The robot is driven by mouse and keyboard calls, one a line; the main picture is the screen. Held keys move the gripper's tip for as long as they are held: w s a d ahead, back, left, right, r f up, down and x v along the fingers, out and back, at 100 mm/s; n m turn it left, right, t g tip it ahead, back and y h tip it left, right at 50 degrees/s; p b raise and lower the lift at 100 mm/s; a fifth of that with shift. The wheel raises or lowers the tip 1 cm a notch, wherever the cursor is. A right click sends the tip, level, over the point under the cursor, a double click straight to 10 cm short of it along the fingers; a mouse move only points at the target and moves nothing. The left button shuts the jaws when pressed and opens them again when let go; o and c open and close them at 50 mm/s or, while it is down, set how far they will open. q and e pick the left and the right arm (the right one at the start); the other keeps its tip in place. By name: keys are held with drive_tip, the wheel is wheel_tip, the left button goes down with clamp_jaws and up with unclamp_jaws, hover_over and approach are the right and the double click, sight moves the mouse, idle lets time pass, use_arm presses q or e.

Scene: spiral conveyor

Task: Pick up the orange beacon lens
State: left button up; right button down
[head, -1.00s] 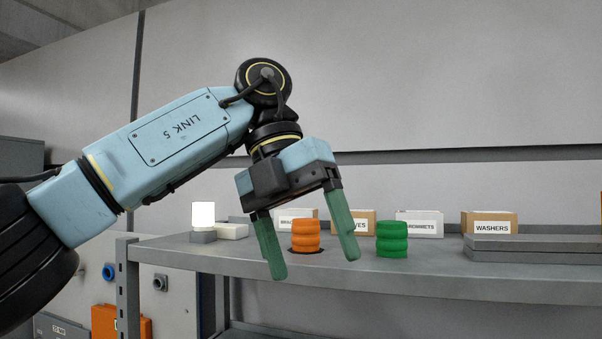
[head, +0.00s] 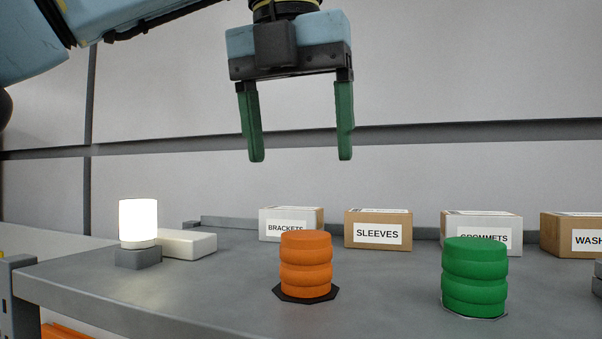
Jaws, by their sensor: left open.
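The orange beacon lens (head: 306,264) is a ribbed cylinder standing upright on a dark flat base (head: 306,294) on the grey shelf. My left gripper (head: 300,158) is open and empty, its green fingers pointing down. In the picture it hangs above the orange lens, with a clear gap below the fingertips. My right gripper does not show.
A green ribbed lens (head: 475,277) stands to the right on the grey shelf (head: 390,300). A lit white lamp (head: 138,222) and a white block (head: 188,244) are at the left. Labelled boxes, including the sleeves box (head: 378,230), line the back.

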sight(306, 233)
use_arm(q)
drive_tip(key=shift+s+f+b, duration=0.2)
drive_tip(key=shift+s+f, duration=0.05)
drive_tip(key=shift+f, duration=0.25)
drive_tip(key=shift+s+f+b, duration=0.15)
drive_tip(key=shift+s+f, duration=0.05)
drive_tip(key=shift+f, duration=0.3)
drive_tip(key=x, duration=0.3)
drive_tip(key=shift+s+f+b, duration=0.15)
drive_tip(key=shift+b, duration=0.15)
drive_tip(key=x, duration=0.6)
drive_tip(key=shift+w+f, duration=0.2)
drive_tip(key=shift+w, duration=0.1)
drive_tip(key=shift+w+d+f, duration=0.1)
drive_tip(key=shift+w+f, duration=0.1)
drive_tip(key=shift+f, duration=0.25)
drive_tip(key=shift+r, duration=0.1)
drive_tip(key=c, duration=1.2)
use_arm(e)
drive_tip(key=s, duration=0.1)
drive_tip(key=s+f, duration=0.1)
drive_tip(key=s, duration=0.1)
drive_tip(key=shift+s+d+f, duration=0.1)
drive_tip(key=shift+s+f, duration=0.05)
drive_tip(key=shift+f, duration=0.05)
